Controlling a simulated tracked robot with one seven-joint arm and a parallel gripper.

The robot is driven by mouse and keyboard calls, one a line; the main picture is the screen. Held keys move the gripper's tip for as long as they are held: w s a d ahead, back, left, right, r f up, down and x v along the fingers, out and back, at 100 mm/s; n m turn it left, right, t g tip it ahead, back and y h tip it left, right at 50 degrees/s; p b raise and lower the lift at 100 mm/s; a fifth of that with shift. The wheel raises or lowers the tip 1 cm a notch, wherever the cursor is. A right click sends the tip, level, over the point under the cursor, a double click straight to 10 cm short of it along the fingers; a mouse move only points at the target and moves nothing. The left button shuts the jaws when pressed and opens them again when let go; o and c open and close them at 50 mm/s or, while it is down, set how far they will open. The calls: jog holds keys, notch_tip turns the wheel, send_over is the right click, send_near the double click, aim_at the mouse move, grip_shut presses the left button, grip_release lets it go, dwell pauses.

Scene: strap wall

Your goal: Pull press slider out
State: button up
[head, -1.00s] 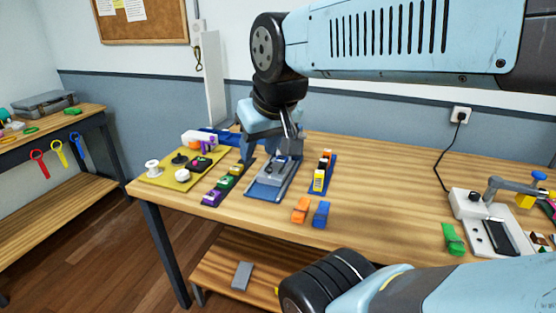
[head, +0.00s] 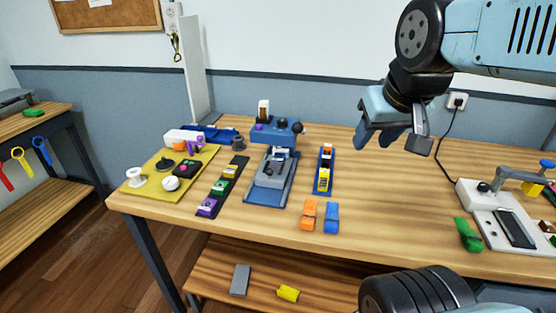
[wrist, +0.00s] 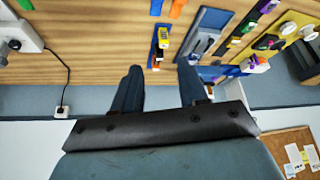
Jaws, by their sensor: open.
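The press, a grey block on a blue base plate (head: 270,176), sits mid-left on the bench in the head view. It also shows upside down near the top of the wrist view (wrist: 203,40). Which part of it is the slider, and how far out that stands, I cannot tell. My gripper (head: 378,138) is open and empty, raised above the bench to the right of the press and well apart from it. Its two dark fingers stand apart in the wrist view (wrist: 160,84).
A blue strip with a yellow block (head: 324,172) lies right of the press. A dark strip with coloured blocks (head: 222,187) and an olive board (head: 152,188) lie left. Orange (head: 309,214) and blue (head: 331,217) clips sit in front.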

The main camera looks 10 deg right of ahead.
aim_at(268, 166)
jog(key=shift+w+d, duration=0.1)
jog(key=shift+d, duration=0.15)
jog(key=shift+o, duration=0.8)
jog(key=shift+w, duration=0.1)
jog(key=w+a+n+g, duration=0.1)
jog(key=w+a+g, duration=0.35)
jog(key=w, duration=0.85)
jog(key=w+a+f+n+h, duration=0.1)
jog(key=w+a+f, duration=0.45)
jog(key=a, duration=0.25)
jog(key=w+a+f+n+h, duration=0.1)
jog(key=w+a+f, duration=0.4)
jog(key=w+a, duration=0.2)
jog(key=shift+g, duration=0.35)
jog(key=f, duration=0.4)
jog(key=d+f, duration=0.1)
jog(key=f, duration=0.3)
jog(key=d+f, duration=0.1)
jog(key=f, duration=0.4)
jog(key=shift+w+d+f, duration=0.1)
jog(key=shift+w, duration=0.15)
jog(key=shift+c, duration=0.3)
